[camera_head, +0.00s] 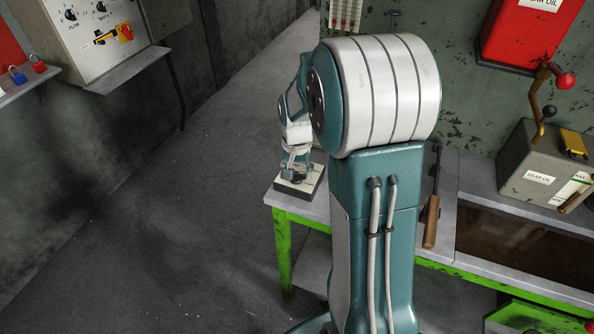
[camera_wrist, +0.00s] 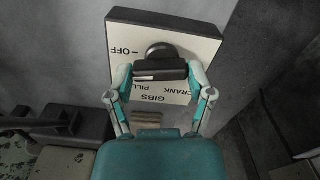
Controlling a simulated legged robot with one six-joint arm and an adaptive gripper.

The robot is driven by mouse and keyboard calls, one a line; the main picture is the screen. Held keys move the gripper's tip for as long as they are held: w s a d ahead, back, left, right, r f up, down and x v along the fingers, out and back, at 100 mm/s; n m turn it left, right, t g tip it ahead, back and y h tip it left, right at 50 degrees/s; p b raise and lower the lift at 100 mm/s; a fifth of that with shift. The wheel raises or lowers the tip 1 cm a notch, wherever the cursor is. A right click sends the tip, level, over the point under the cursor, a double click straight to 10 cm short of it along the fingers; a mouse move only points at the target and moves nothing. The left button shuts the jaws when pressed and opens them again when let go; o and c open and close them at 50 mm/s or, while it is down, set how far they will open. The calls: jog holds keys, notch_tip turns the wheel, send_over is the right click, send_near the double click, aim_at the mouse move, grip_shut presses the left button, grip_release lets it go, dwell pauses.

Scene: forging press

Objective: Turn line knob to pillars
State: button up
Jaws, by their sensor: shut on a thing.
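The line knob (camera_wrist: 158,53) is black, with a round top and a bar-shaped part, on a white plate (camera_wrist: 198,48) with a dark edge. The plate's lettering appears upside down: OFF at left, CRANK, GIBS and a word starting PILL, partly covered by a finger. My gripper (camera_wrist: 160,74) is shut on the knob, one finger at each end of its bar. In the head view, my gripper (camera_head: 297,165) is over the same plate (camera_head: 290,186) at the near left corner of the bench. The knob's pointer direction cannot be made out.
A red box (camera_head: 520,40) hangs above. A control panel (camera_head: 100,40) is at upper left. The floor left of the bench is clear.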

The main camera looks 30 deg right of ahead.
aim_at(296, 172)
jog(key=n, duration=0.6)
dwell(0.6)
jog(key=o, duration=1.1)
jog(key=shift+r, duration=0.1)
notch_tip(296, 172, up, 12)
jog(key=shift+f, duration=0.2)
jog(key=shift+w, duration=0.1)
